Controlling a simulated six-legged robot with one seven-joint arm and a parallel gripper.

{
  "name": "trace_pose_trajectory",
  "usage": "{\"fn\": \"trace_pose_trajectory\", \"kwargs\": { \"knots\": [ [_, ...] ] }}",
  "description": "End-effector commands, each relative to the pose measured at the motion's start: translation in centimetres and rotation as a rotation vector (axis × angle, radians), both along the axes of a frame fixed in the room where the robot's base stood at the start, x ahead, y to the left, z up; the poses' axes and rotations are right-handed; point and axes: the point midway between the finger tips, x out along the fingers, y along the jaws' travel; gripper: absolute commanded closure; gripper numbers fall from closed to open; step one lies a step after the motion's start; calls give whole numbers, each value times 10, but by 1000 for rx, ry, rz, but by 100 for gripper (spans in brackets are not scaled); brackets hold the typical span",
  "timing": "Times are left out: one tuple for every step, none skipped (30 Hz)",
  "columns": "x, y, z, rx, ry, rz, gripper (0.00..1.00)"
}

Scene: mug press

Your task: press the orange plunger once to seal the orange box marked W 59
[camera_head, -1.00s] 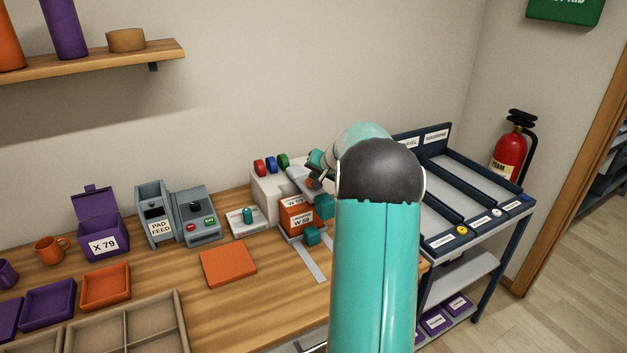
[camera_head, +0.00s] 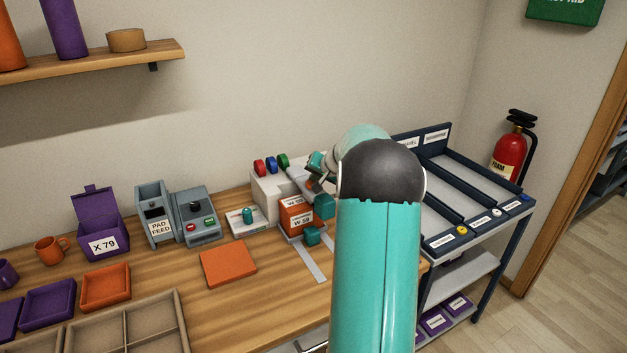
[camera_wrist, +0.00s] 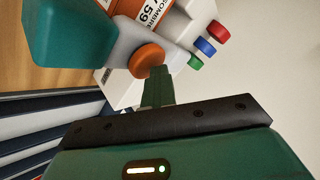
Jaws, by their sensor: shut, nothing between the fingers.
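The orange box marked W 59 (camera_head: 297,222) sits in the press on the bench; its label also shows in the wrist view (camera_wrist: 146,14), where it is partly cut off. The orange plunger (camera_wrist: 147,58) is a round knob on the pale press body, beside the box. My gripper (camera_wrist: 158,72) is shut and empty, with its fingertips right at the plunger's edge in the wrist view; I cannot tell whether they touch it. In the head view my own arm hides most of my gripper and the plunger area.
Teal blocks (camera_head: 324,206) stand on the press. Red, blue and green knobs (camera_head: 271,164) line its back. A pad feed machine (camera_head: 154,214), an orange pad (camera_head: 228,263) and a purple box marked X 79 (camera_head: 102,232) lie left. A cart with trays (camera_head: 462,191) stands right.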

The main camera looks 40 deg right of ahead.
Motion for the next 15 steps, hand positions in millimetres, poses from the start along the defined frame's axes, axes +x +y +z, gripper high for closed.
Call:
{"fn": "trace_pose_trajectory", "kwargs": {
  "knots": [
    [-1, 1, -5, 5, 5, 1, 100],
    [-1, 1, -6, 6, 6, 2, 100],
    [-1, 1, -6, 6, 6, 2, 100],
    [-1, 1, -7, 6, 6, 1, 100],
    [-1, 1, -8, 7, 6, 1, 100],
    [-1, 1, -8, 7, 7, 1, 100],
    [-1, 2, -9, 7, 8, 1, 100],
    [-1, 2, -10, 7, 8, 1, 100],
    [-1, 2, -10, 9, 8, 1, 100],
    [-1, 2, -11, 8, 9, 1, 100],
    [-1, 2, -12, 9, 10, 1, 100],
    [-1, 2, -13, 10, 10, 2, 100],
    [-1, 2, -13, 10, 10, 1, 100],
    [-1, 2, -14, 11, 11, 2, 100],
    [-2, 2, -15, 11, 12, 2, 100]
  ]
}}
